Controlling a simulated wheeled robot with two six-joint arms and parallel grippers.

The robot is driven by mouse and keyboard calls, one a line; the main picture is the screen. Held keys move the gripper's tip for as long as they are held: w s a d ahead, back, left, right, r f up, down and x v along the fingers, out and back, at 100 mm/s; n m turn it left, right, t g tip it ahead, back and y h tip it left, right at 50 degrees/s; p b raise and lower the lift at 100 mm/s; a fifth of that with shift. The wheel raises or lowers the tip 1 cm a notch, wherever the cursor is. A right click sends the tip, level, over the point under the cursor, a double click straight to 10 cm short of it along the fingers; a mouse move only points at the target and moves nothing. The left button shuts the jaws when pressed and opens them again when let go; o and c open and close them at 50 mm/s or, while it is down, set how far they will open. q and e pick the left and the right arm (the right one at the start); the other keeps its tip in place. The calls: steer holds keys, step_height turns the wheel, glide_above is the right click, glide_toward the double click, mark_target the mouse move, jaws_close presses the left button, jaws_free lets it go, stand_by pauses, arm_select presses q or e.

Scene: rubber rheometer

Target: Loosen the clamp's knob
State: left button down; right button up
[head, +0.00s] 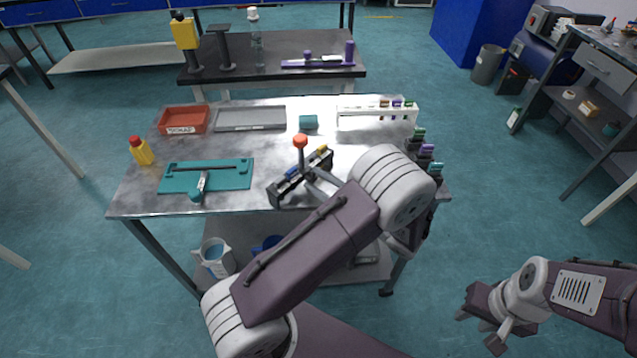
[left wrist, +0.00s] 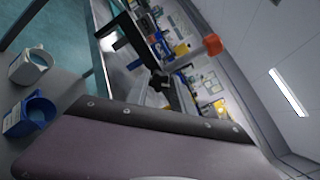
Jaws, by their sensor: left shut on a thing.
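The clamp (head: 288,190) is a dark bar-shaped device at the front middle of the table, with blue and yellow parts on it. An orange-red ball (head: 300,142) stands upright on a stem from it. In the left wrist view, tilted sideways, the dark clamp (left wrist: 158,80) and the orange ball (left wrist: 212,45) also show. My left gripper (head: 322,182) is at the clamp's right side, mostly behind my own arm. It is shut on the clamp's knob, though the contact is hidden. My right gripper (head: 480,326) is open and empty, off the table at lower right.
A teal fixture (head: 235,178) lies left of the clamp. A yellow bottle (head: 143,153), red tray (head: 183,119), grey tray (head: 250,119), teal block (head: 308,122) and white rack (head: 376,118) stand around it. Several coloured-top items (head: 426,152) line the right edge.

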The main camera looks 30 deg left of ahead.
arm_select(q)
steer(key=n+b, duration=0.1)
steer(key=n, duration=0.2)
steer(key=shift+f+n+b, duration=0.2)
steer(key=shift+n+b, duration=0.1)
steer(key=shift+b, duration=0.1)
steer(key=shift+n+b, duration=1)
steer(key=shift+n, duration=0.6)
steer(key=shift+r, duration=0.1)
steer(key=c, duration=1.1)
jaws_free()
steer(key=p+v, duration=0.1)
steer(key=v, duration=0.8)
steer(key=shift+s, duration=0.1)
